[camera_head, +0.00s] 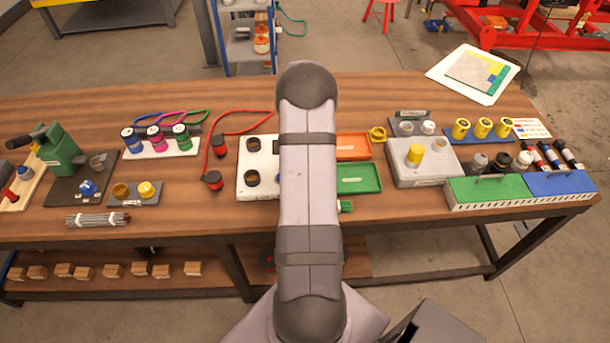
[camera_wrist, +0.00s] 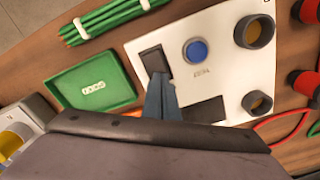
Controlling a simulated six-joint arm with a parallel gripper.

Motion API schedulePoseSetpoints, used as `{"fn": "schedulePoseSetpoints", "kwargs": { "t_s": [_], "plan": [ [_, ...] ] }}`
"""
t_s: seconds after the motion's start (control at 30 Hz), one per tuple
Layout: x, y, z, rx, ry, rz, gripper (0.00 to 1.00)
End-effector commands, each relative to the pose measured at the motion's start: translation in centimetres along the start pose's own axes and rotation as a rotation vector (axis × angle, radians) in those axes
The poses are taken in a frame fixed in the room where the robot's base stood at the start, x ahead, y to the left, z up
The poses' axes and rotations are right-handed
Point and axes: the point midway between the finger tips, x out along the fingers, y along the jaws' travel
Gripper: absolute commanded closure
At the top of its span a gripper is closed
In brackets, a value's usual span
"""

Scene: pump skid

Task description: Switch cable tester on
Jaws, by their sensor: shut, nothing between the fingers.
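The cable tester is a white panel (camera_head: 245,180) on the bench, partly hidden by my arm in the head view. In the wrist view its white face (camera_wrist: 225,78) carries a black rocker switch (camera_wrist: 153,60), a blue button (camera_wrist: 195,50), a dark rectangle (camera_wrist: 205,110) and two dark round sockets (camera_wrist: 254,32). My gripper (camera_wrist: 161,80) shows as blue-grey fingers, shut and empty, with the tips at the lower edge of the switch. I cannot tell whether they touch it, or which way the switch is set. The gripper is hidden in the head view.
A green tray (camera_wrist: 95,85) lies left of the tester in the wrist view, with a green bundle (camera_wrist: 110,20) above it. Red-and-black plugs (camera_head: 212,181) on a red cable lie beside the tester. An orange tray (camera_head: 353,146) and a grey box (camera_head: 425,175) stand to the right.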

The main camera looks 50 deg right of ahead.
Motion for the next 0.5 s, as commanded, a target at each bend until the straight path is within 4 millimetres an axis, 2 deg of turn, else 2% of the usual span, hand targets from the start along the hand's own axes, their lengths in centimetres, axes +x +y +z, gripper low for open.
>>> {"fn": "schedulePoseSetpoints", "kwargs": {
  "t_s": [0.27, 0.5],
  "plan": [
    [0.32, 0.04, 0.10, 0.000, -0.003, 0.001, 1.00],
    [-0.58, 0.04, 0.11, 0.000, -0.003, 0.001, 1.00]
  ]
}}
